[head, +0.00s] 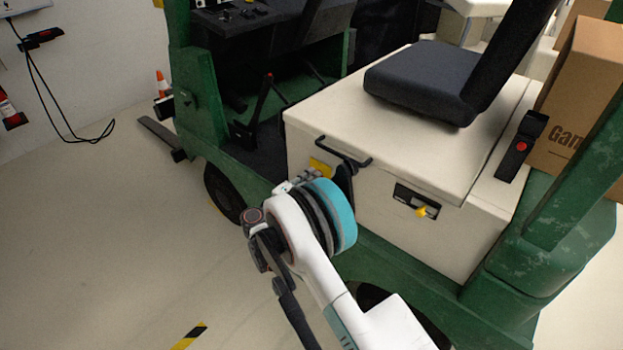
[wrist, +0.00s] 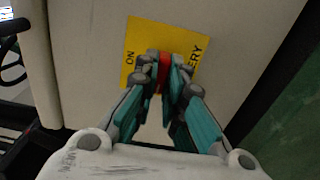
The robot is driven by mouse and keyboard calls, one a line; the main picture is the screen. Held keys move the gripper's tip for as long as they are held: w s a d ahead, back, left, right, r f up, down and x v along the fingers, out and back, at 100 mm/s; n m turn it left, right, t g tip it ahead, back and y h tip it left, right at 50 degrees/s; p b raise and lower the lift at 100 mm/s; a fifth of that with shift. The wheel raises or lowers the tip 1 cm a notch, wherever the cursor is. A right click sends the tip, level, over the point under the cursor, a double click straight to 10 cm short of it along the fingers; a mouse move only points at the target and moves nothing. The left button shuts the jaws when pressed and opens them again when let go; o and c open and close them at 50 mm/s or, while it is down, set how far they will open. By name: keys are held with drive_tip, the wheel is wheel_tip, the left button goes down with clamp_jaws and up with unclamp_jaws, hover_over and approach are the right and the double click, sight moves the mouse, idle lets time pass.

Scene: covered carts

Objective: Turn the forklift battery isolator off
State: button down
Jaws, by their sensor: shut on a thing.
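The forklift's cream housing (head: 440,235) has a yellow label plate (head: 320,168) on its front face. In the wrist view the plate (wrist: 146,35) shows "ON" on the left and letters ending in "ERY" on the right. The red isolator handle (wrist: 164,76) stands at the middle of the plate, between my fingertips. My gripper (wrist: 165,70) is shut on it, with a finger on each side. In the head view my gripper (head: 302,182) is at the plate, and the handle is hidden. The other lettering is covered by my fingers.
A black bar (head: 342,152) sits at the housing's top edge, just above my wrist. A recess with a yellow knob (head: 424,211) is to the right. A dark seat (head: 425,82) is on top. Green forklift bodywork (head: 550,240) surrounds it. Floor on the left (head: 90,230) is mostly clear.

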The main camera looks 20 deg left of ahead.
idle(0.3)
drive_tip(key=c, duration=1.7)
unclamp_jaws()
drive_tip(key=shift+s+a, duration=0.1)
drive_tip(key=v, duration=1.2)
